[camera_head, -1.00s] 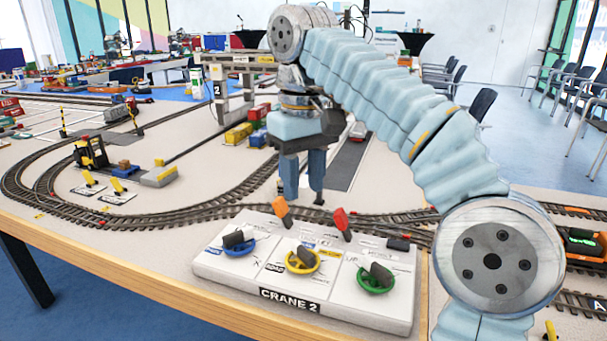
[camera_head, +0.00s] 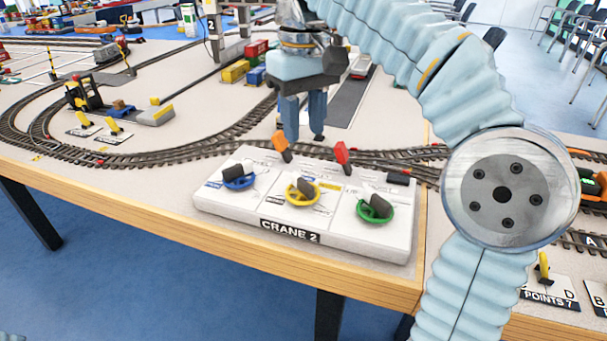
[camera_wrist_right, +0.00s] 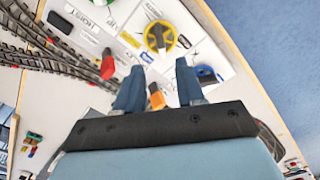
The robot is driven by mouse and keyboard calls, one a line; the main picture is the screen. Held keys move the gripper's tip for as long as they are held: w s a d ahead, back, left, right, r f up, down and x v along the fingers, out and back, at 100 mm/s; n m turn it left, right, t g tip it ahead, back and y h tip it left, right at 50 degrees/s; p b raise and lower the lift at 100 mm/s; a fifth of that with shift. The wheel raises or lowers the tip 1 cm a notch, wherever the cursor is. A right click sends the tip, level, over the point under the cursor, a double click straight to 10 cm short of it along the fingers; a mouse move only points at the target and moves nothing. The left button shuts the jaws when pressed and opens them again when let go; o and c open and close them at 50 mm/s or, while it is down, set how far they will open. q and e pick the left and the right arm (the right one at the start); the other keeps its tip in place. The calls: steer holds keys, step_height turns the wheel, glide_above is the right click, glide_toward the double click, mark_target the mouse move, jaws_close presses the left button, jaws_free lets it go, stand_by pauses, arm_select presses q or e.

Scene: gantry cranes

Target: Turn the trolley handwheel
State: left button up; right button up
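The white CRANE 2 panel (camera_head: 212,198) lies on the table's front edge. It carries a blue handwheel (camera_head: 239,184), a yellow handwheel (camera_head: 293,194) and a green handwheel (camera_head: 362,211), each with a dark knob. In the wrist view, the green wheel (camera_wrist_right: 101,2) is beside a HOIST label; I cannot read which wheel is marked trolley. That view also shows the yellow wheel (camera_wrist_right: 152,38) and part of the blue wheel (camera_wrist_right: 204,70). My right gripper (camera_head: 304,137) is open and empty, behind the panel's back edge, fingers pointing down. My left gripper is out of view.
An orange lever (camera_head: 281,141) and a red lever (camera_head: 341,152) stand at the panel's back edge, close to my right fingers. Tracks curve behind the panel. A yellow forklift (camera_head: 84,93) stands at left. My right forearm covers the area right of the panel.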

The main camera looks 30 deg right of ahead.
mark_target(304, 181)
step_height(304, 181, down, 11)
steer(key=shift+f+b, duration=0.1)
steer(key=shift+b, duration=1.15)
jaws_close()
